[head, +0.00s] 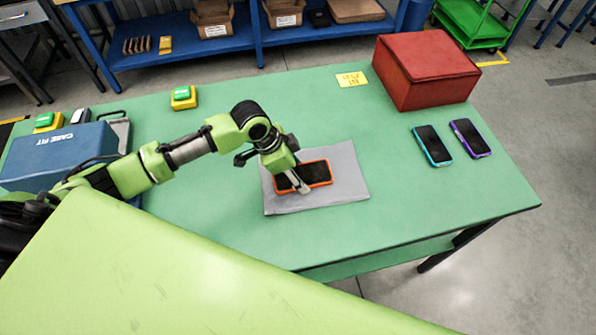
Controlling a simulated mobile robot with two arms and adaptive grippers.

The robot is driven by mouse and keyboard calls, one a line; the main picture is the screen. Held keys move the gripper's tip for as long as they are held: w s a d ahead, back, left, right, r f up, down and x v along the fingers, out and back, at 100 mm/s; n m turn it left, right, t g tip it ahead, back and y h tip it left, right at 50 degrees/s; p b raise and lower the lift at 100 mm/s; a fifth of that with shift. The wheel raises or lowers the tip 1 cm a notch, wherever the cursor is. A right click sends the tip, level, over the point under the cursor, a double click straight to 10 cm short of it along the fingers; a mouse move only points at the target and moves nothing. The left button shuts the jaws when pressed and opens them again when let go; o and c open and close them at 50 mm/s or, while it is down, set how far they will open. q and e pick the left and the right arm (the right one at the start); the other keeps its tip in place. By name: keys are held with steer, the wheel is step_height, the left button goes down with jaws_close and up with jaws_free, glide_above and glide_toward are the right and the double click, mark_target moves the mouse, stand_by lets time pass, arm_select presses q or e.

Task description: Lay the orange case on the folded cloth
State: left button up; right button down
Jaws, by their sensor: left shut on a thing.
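The orange case (318,173), a phone-shaped case with a dark face, is over the grey folded cloth (345,192) on the green table. Whether it touches the cloth or is held just above it, I cannot tell. My left gripper (298,186) reaches down from the left arm and is shut on the near left part of the case. The gripper covers some of the case's left end. My right gripper is not in the view.
A red box (427,70) stands at the table's back right, with a teal phone (433,146) and a purple phone (470,138) before it. A yellow card (351,80) lies at the back. A blue case (60,157) is at the left. The green table (240,235) is clear around the cloth.

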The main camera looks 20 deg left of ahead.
arm_select(q)
steer(key=o, duration=1.4)
steer(key=shift+s+a+f, duration=0.1)
steer(key=shift+s+f, duration=0.25)
steer(key=shift+f, duration=0.25)
steer(key=shift+c, duration=0.2)
steer(key=shift+o, duration=0.9)
steer(key=shift+w, duration=0.2)
steer(key=shift+r, duration=0.1)
steer(key=shift+w+r, duration=0.1)
steer(key=shift+r, duration=0.05)
steer(key=b+v, duration=0.1)
steer(key=v, duration=1.2)
steer(key=shift+w+d+r, duration=0.2)
steer(key=shift+w+d, duration=0.05)
steer(key=shift+w, duration=0.1)
